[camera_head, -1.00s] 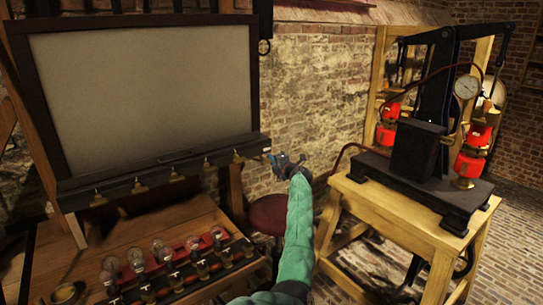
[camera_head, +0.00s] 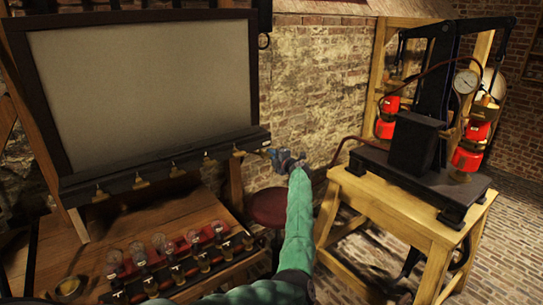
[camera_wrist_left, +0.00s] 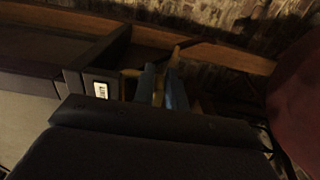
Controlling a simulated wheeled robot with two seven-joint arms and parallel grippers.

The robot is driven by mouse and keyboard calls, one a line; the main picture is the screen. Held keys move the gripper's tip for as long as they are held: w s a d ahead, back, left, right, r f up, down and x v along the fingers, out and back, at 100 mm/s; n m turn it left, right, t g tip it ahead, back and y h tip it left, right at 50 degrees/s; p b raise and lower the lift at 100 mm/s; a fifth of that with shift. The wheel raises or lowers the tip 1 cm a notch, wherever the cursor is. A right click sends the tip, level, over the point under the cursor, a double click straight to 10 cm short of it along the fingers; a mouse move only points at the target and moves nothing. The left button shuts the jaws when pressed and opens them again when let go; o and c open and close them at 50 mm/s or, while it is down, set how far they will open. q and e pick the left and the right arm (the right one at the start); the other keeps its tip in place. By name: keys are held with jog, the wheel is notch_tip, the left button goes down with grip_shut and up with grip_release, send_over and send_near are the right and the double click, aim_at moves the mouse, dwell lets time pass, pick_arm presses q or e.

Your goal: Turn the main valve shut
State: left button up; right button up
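A black rail (camera_head: 160,172) with several small brass taps runs along the bottom of the framed grey board. A brass fitting (camera_head: 238,153) sits near the rail's right end. My left gripper (camera_head: 272,153) is close to that end, at its right. In the left wrist view, its two blue fingers (camera_wrist_left: 160,88) are apart, with a brass piece (camera_wrist_left: 158,96) showing between them. I cannot tell whether they touch it. A small white label (camera_wrist_left: 101,90) is on the dark end of the rail beside the fingers. My right gripper is not in view.
A wooden bench (camera_head: 60,235) below the board holds several glass-topped jars (camera_head: 160,243). A dark red round stool (camera_head: 268,207) stands behind my left forearm. A wooden stand (camera_head: 390,205) at right carries a black pump with a gauge (camera_head: 466,81) and red lamps.

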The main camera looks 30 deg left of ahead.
pick_arm(q)
jog(key=o, duration=0.3)
jog(key=shift+d, duration=0.1)
